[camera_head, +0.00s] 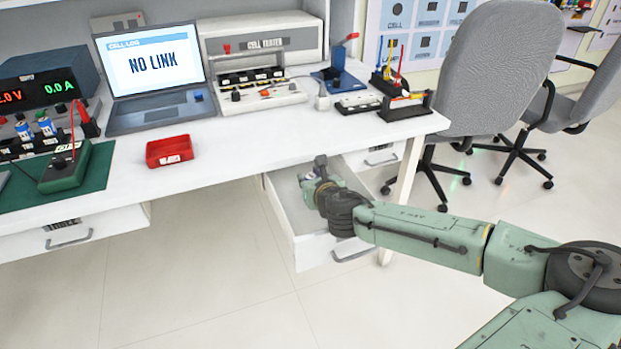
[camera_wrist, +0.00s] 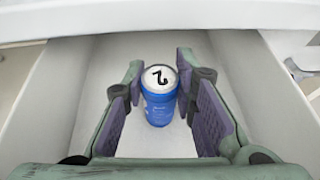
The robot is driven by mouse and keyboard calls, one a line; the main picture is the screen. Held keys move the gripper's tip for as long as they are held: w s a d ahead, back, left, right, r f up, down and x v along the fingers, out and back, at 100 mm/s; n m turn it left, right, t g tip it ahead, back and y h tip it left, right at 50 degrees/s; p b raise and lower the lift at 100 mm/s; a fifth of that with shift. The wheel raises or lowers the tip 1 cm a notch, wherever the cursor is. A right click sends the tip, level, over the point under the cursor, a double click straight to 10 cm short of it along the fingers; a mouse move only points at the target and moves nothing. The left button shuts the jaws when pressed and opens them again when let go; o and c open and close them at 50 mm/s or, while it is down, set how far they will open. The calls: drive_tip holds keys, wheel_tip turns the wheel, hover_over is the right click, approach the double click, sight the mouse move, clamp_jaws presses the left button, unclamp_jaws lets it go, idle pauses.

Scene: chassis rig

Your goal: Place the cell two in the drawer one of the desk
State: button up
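Cell two, a blue can-shaped cell (camera_wrist: 160,105) with a white top marked "2", stands upright inside the open drawer in the wrist view. The open white drawer (camera_head: 283,205) is under the right part of the desk (camera_head: 225,143); its floor and walls (camera_wrist: 240,62) surround the cell in the wrist view. My gripper (camera_head: 312,178) reaches down into this drawer. The cell cannot be made out in the head view.
A second, shut drawer (camera_head: 75,232) is under the desk's left part. On the desk are a red tray (camera_head: 169,151), a laptop (camera_head: 152,75), a cell tester (camera_head: 262,60) and a power supply (camera_head: 45,85). Two blue cells (camera_head: 47,126) stand at the left. Grey chairs (camera_head: 500,70) stand right.

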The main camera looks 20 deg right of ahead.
drive_tip(key=o, duration=0.4)
drive_tip(key=shift+o, duration=0.2)
drive_tip(key=shift+r, duration=0.15)
drive_tip(key=v, duration=0.7)
drive_tip(key=shift+s+r, duration=0.2)
drive_tip(key=shift+s, duration=0.05)
